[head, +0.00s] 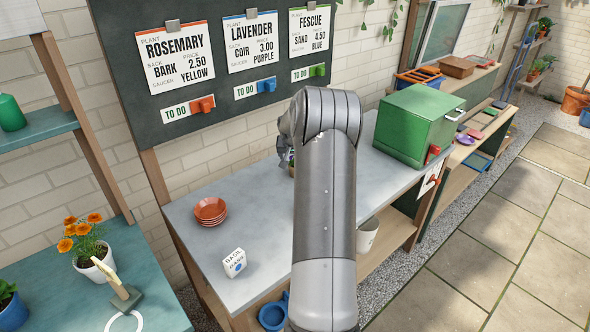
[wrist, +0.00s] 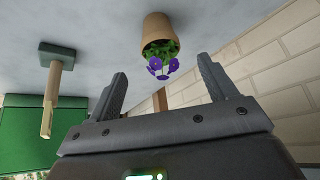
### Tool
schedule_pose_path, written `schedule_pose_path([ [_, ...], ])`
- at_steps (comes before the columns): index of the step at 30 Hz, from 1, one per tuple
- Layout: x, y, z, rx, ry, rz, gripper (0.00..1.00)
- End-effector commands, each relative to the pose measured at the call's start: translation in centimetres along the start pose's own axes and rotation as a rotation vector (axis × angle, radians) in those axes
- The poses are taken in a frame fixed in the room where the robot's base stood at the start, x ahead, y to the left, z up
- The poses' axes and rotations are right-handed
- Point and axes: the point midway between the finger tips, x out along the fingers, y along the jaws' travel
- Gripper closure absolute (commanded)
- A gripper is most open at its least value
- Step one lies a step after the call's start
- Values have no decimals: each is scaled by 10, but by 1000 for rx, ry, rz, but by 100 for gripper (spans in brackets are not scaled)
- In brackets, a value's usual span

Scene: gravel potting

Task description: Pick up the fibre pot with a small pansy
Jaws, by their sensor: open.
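The tan fibre pot (wrist: 157,27) with a small purple pansy shows in the wrist view, near the top centre. It stands on the grey bench, and the view looks upside down. My open gripper (wrist: 163,86) has its two fingers apart and nothing between them. The pot is beyond the fingertips, roughly in line with the gap, apart from both fingers. In the head view my arm hides nearly all of the pot; only a little of the plant shows at the arm's left edge.
A green box (head: 418,127) stands at the bench's right end. A tool with a square green base and wooden handle (wrist: 62,54) is near the pot. Stacked orange saucers (head: 210,210) and a white basil block (head: 235,263) are on the left. A brick wall (wrist: 285,50) rises behind.

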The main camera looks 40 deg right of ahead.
Motion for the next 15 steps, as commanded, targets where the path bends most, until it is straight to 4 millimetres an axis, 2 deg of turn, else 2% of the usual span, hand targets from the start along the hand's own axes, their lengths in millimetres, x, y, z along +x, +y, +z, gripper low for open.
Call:
schedule_pose_path([
  [3, 18, 0, 1, 0, -1, 0, 22],
  [11, 36, 0, 1, -1, -1, 1, 22],
  [15, 54, 0, 5, -1, -3, 1, 22],
])
